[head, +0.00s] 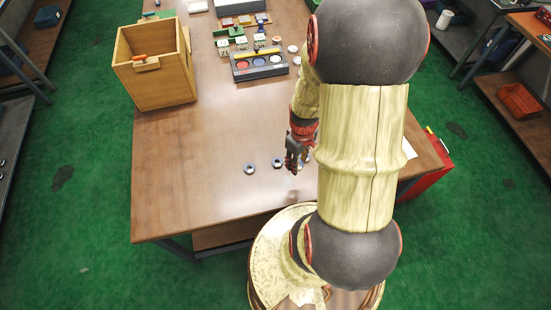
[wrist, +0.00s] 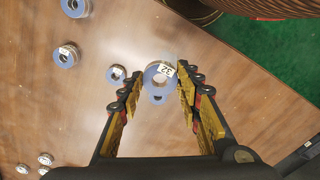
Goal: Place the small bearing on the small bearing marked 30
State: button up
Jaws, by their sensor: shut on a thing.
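A bearing ring with a white label that seems to read 32 (wrist: 152,75) is between the fingertips of my gripper (wrist: 160,83) in the wrist view; the fingers are shut on it. Part of another ring (wrist: 158,98) shows just below it; I cannot tell whether they touch. A small labelled ring (wrist: 116,73) lies on the table to the left, its number too small to read. In the head view my gripper (head: 293,163) points down over the table, with a ring (head: 300,167) partly hidden beside it. I cannot make out a label reading 30.
Two more labelled rings (wrist: 67,55) (wrist: 75,7) lie further left in the wrist view. In the head view, rings (head: 249,168) (head: 277,162) lie left of my gripper on the table (head: 200,200). A wooden box (head: 155,85) and a dark tray (head: 259,72) stand farther back.

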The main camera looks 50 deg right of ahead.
jog(key=w+f, duration=0.3)
jog(key=w, duration=0.3)
jog(key=b, duration=0.2)
send_over(277, 161)
jog(key=f, duration=0.5)
jog(key=shift+s+f, duration=0.15)
jog(key=shift+s, duration=0.1)
jog(key=shift+w+f, duration=0.15)
jog(key=shift+f, duration=1.5)
jog(key=shift+f, duration=0.2)
jog(key=o, duration=1.2)
jog(key=shift+o, duration=0.2)
jog(key=shift+r, duration=0.15)
